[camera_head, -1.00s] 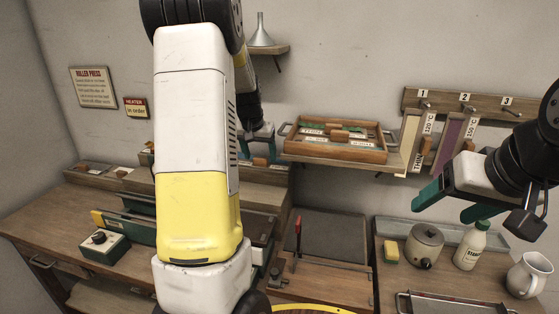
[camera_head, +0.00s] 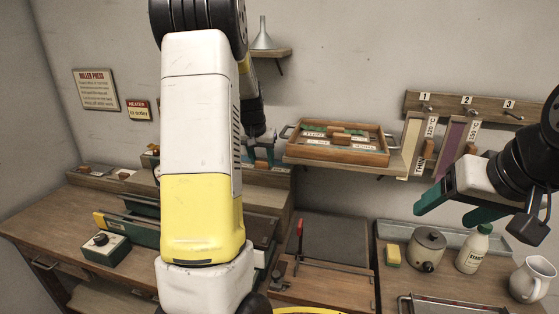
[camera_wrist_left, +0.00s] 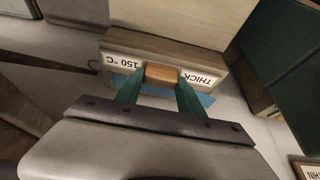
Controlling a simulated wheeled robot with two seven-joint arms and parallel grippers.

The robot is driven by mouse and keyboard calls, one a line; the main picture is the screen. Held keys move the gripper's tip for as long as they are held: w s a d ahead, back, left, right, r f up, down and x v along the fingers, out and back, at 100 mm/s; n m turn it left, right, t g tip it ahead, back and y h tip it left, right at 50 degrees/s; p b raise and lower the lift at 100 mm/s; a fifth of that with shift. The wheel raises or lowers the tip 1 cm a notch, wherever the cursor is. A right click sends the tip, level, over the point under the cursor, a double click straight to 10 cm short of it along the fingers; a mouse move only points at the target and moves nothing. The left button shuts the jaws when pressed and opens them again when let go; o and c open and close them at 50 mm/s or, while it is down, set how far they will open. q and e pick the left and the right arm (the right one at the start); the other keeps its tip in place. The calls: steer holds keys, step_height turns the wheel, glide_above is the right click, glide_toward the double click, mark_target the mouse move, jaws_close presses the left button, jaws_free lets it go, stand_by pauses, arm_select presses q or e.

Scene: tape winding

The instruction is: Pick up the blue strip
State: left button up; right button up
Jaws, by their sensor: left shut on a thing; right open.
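My left gripper (camera_wrist_left: 160,92) is shut on the small wooden grip (camera_wrist_left: 162,74) of a wooden bar (camera_wrist_left: 215,66) labelled "150 °C" and "THICK". A sliver of blue (camera_wrist_left: 206,100), likely the blue strip, shows just below this bar in the left wrist view; most of it is hidden. In the head view my left gripper (camera_head: 262,146) is partly behind my own arm, above the back of the workbench. My right gripper (camera_head: 448,207) is open and empty at the right, above the right table.
A cream strip (camera_head: 411,140) and a purple strip (camera_head: 452,142) hang under numbered pegs. A wooden tray (camera_head: 337,153) stands on the wall shelf. A pot (camera_head: 427,248), a white bottle (camera_head: 473,250) and a jug (camera_head: 530,278) stand below my right gripper.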

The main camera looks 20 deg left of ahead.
arm_select(q)
steer(key=shift+s+r, duration=0.15)
steer(key=shift+r, duration=0.45)
step_height(320, 180, up, 6)
steer(key=shift+f, duration=0.2)
steer(key=s+d, duration=0.1)
steer(key=s, duration=1.8)
steer(key=shift+s, duration=0.3)
